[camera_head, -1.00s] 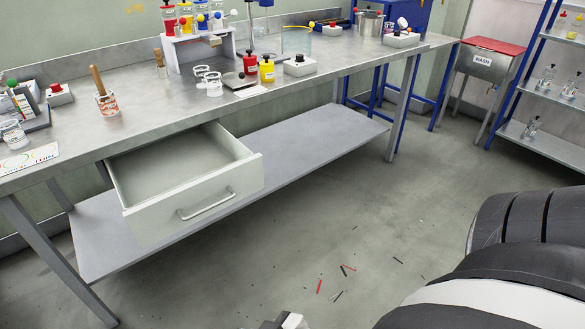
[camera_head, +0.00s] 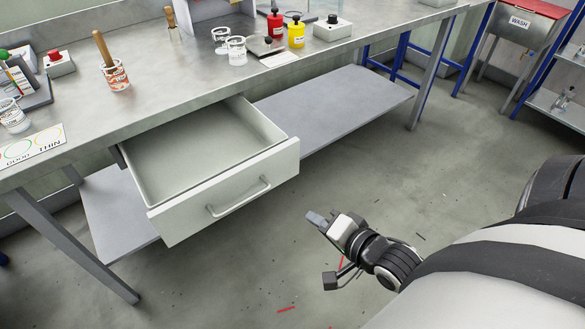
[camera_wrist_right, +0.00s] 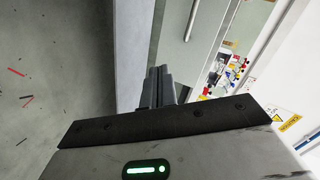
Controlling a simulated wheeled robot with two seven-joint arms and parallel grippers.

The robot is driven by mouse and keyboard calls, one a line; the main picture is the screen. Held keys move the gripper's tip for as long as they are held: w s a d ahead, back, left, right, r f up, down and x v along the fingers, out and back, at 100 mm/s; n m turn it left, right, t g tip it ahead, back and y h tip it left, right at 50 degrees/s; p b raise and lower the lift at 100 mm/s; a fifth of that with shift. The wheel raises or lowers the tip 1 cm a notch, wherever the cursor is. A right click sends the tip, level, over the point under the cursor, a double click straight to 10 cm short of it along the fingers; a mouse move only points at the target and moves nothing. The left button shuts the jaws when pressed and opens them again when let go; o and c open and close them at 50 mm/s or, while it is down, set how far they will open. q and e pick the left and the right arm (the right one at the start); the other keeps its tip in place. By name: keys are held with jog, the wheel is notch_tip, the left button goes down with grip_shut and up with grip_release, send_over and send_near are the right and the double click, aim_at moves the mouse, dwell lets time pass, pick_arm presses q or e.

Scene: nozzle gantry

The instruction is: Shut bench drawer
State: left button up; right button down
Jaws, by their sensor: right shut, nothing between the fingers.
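The bench drawer (camera_head: 222,196) is pulled open under the steel bench and looks empty inside. It has a pale front with a bar handle (camera_head: 238,197). My right gripper (camera_head: 316,218) is in front of the drawer, to the right of the handle, and appears apart from it. Its fingers are shut with nothing between them. In the right wrist view the shut fingers (camera_wrist_right: 159,84) point toward the pale drawer front (camera_wrist_right: 180,50), where part of the handle (camera_wrist_right: 192,20) shows. My left gripper is not in view.
The bench top (camera_head: 165,105) carries a brush in a tin (camera_head: 114,76), glass beakers (camera_head: 236,50) and red and yellow bottles. A lower shelf (camera_head: 335,108) runs beneath. Small red and dark scraps lie on the open floor.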

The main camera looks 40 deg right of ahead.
jog(key=d+r+m, duration=0.2)
jog(key=d+m, duration=0.2)
jog(key=m, duration=0.1)
jog(key=t, duration=0.1)
send_near(285, 167)
jog(key=shift+h, duration=0.3)
jog(key=x, duration=0.2)
jog(key=b+x, duration=0.1)
jog(key=x, duration=0.2)
jog(key=shift+a+f, duration=0.2)
jog(key=shift+f, duration=0.05)
jog(key=shift+w, duration=0.7)
jog(key=shift+w, duration=0.1)
